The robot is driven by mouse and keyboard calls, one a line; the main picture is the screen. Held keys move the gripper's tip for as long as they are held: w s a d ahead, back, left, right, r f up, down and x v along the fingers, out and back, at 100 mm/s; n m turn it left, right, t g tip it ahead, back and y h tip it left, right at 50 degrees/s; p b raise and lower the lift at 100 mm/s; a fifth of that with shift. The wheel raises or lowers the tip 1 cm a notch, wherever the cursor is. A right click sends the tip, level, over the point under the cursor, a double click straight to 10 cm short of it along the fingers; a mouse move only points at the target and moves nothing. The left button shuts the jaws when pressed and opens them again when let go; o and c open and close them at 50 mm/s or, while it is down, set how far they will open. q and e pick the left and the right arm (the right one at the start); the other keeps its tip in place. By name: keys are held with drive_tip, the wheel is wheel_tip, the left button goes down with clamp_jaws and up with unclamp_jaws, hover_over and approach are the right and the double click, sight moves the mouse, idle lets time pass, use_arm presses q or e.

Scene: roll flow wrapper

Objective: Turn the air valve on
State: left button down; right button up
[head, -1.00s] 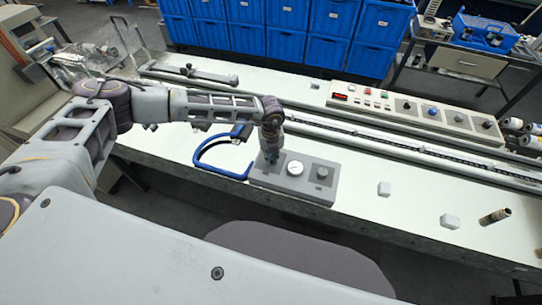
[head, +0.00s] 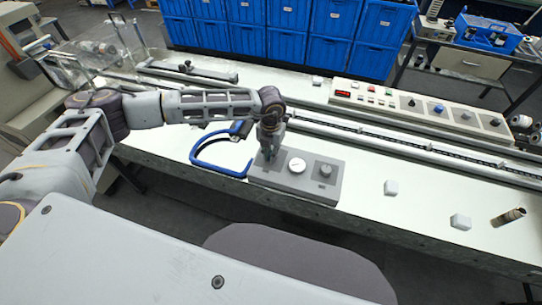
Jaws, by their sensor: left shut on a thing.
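A grey air panel box (head: 300,184) sits on the near edge of the pale machine bench. It has a white round gauge (head: 297,165) in the middle and a dark grey knob (head: 325,171) on the right. My left gripper (head: 267,157) points down over the left end of the panel and is shut on a small part there, which looks like the air valve. The fingers hide most of that part, so its turn position cannot be read. My right gripper is not in view.
A blue curved handle or hose (head: 204,166) lies left of the panel. Small white blocks (head: 391,187) and a brown roll (head: 508,217) stand to the right. A control panel (head: 425,107) with buttons and a long rail run behind.

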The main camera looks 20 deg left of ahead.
use_arm(q)
drive_tip(key=shift+w+f+m+b, duration=0.1)
drive_tip(key=shift+m+b, duration=0.5)
drive_tip(key=shift+m, duration=0.2)
drive_tip(key=shift+a+m+b, duration=0.1)
drive_tip(key=shift+m+b, duration=0.2)
drive_tip(key=shift+m, duration=0.1)
drive_tip(key=shift+m+b, duration=0.85)
drive_tip(key=shift+m, duration=0.55)
drive_tip(key=c, duration=1.5)
unclamp_jaws()
drive_tip(key=shift+r, duration=0.75)
wheel_tip(320, 180, up, 11)
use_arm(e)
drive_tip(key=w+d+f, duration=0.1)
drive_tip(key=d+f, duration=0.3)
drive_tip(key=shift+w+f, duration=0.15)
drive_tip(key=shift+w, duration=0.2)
use_arm(q)
drive_tip(key=shift+f, duration=0.2)
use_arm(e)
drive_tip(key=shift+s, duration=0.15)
